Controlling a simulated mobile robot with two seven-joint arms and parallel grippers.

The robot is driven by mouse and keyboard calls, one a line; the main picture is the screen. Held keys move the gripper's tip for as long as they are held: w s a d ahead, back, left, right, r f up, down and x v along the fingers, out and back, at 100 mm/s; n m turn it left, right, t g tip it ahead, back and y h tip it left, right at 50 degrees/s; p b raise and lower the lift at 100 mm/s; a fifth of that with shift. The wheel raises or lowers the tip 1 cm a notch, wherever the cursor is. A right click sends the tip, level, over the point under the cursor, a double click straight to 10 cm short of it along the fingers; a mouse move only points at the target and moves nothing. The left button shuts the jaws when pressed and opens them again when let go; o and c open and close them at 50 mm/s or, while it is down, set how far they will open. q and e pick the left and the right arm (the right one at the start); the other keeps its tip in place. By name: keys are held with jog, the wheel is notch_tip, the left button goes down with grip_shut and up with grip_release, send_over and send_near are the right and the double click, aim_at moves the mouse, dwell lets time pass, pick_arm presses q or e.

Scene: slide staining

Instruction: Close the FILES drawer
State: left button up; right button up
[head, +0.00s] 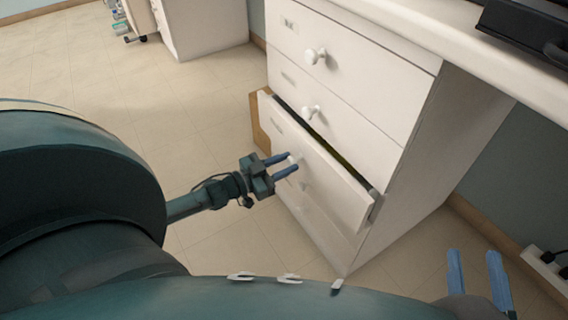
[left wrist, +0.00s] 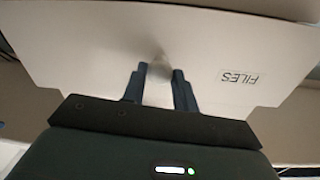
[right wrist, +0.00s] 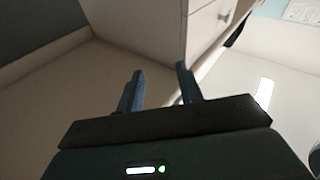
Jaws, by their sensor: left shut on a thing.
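The FILES drawer (head: 318,165) is the third one down in a white cabinet and stands partly open, with a dark gap along its top. Its front fills the left wrist view, with an upside-down FILES label (left wrist: 238,79). My left gripper (head: 286,164) is at the drawer front, shut on its pale knob (left wrist: 157,88), which shows between the two blue fingers. My right gripper (head: 478,270) is low at the right in the head view, away from the drawer. Its fingers are apart and empty in the right wrist view (right wrist: 160,85).
Two shut drawers with white knobs (head: 315,56) sit above the FILES drawer. A white worktop (head: 455,40) juts out at upper right with a black case (head: 525,30) on it. A power strip (head: 545,267) lies by the right wall. The tiled floor (head: 190,110) left of the cabinet is clear.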

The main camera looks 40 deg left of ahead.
pick_arm(q)
grip_shut()
jog(key=b+x, duration=0.1)
jog(key=x, duration=0.2)
jog(key=shift+a, duration=0.1)
jog(key=shift+w+d, duration=0.25)
jog(key=shift+w, duration=0.35)
jog(key=shift+r, duration=0.1)
pick_arm(e)
jog(key=shift+a+r, duration=0.15)
pick_arm(q)
jog(key=shift+o, duration=2.4)
grip_release()
jog(key=o, duration=0.5)
jog(key=shift+w, duration=0.1)
jog(key=shift+c, duration=0.2)
